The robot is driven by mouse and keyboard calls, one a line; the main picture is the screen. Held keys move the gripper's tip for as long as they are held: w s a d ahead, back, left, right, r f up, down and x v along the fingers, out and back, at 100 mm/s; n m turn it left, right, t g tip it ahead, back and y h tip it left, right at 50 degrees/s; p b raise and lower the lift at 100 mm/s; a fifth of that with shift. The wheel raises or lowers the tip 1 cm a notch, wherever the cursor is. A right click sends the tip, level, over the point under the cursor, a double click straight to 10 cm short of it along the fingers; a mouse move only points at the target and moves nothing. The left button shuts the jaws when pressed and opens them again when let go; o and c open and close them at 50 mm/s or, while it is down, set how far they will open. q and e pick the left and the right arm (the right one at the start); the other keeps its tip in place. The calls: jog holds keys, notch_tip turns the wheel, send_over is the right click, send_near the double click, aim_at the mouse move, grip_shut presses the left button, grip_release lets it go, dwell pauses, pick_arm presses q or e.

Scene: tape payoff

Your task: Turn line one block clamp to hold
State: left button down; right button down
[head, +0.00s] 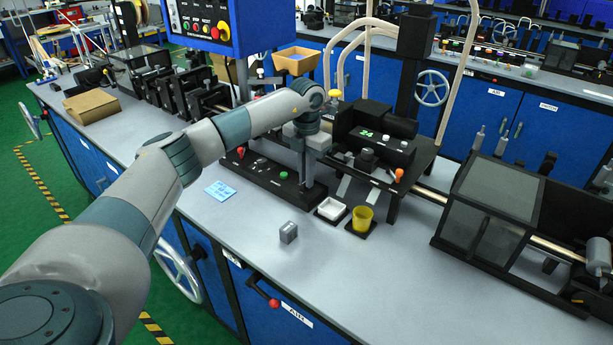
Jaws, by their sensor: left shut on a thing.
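My left arm reaches in from the left, and my left gripper (304,176) points down over the right end of a low black control block (262,172) on the grey bench. The gripper is shut on a small part at this block; the fingers hide the part, so I cannot tell its shape or which way it is turned. The block carries a red-tipped lever (240,152), small switches and a green button (284,175). I cannot read a line number or a clamp label there. My right gripper is not in view.
A blue button panel (205,22) hangs behind.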

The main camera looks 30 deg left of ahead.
pick_arm(q)
jog(key=shift+r+n, duration=0.1)
jog(key=shift+n, duration=0.3)
jog(key=c, duration=1.8)
grip_release()
jog(key=shift+c, duration=0.2)
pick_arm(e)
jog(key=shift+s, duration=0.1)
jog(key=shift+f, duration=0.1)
